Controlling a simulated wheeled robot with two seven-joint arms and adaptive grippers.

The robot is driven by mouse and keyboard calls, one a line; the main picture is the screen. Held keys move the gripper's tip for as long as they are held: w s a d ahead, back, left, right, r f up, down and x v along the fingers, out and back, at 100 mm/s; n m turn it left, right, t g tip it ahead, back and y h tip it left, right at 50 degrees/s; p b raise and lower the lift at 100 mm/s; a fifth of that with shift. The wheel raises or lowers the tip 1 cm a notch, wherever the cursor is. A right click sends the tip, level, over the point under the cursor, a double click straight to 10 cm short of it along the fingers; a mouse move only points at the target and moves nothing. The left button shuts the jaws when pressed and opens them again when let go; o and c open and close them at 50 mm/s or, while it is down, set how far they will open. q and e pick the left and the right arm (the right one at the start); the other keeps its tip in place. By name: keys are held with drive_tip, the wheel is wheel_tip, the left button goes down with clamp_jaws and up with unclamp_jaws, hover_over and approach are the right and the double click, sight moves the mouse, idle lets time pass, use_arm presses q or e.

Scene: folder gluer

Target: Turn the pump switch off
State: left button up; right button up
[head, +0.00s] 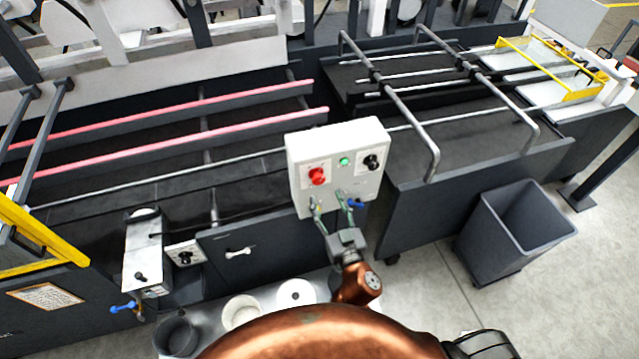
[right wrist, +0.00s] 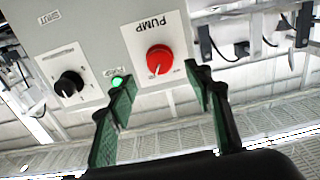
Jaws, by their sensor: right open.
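The pump switch (head: 317,176) is a red rotary knob with a pale pointer mark, on the left of a light grey control box. In the right wrist view, which is upside down, the red knob (right wrist: 158,60) sits on a white plate reading PUMP. My right gripper (head: 331,201) is open and empty, just below the knob in the head view. In the right wrist view its green-padded fingers (right wrist: 162,78) stand apart, with the knob between and just beyond the tips. I see no contact. My left gripper is not in view.
A lit green lamp (head: 344,161) and a black knob (head: 371,162) share the box (head: 330,138). A grey bin (head: 515,232) stands on the right.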

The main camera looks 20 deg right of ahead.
sight(319, 182)
drive_tip(key=w+p, duration=0.1)
drive_tip(key=w, duration=0.5)
drive_tip(key=shift+w, duration=0.1)
drive_tip(key=shift+f, duration=0.1)
drive_tip(key=shift+c, duration=0.2)
drive_tip(key=shift+a, duration=0.1)
drive_tip(key=c, duration=1.1)
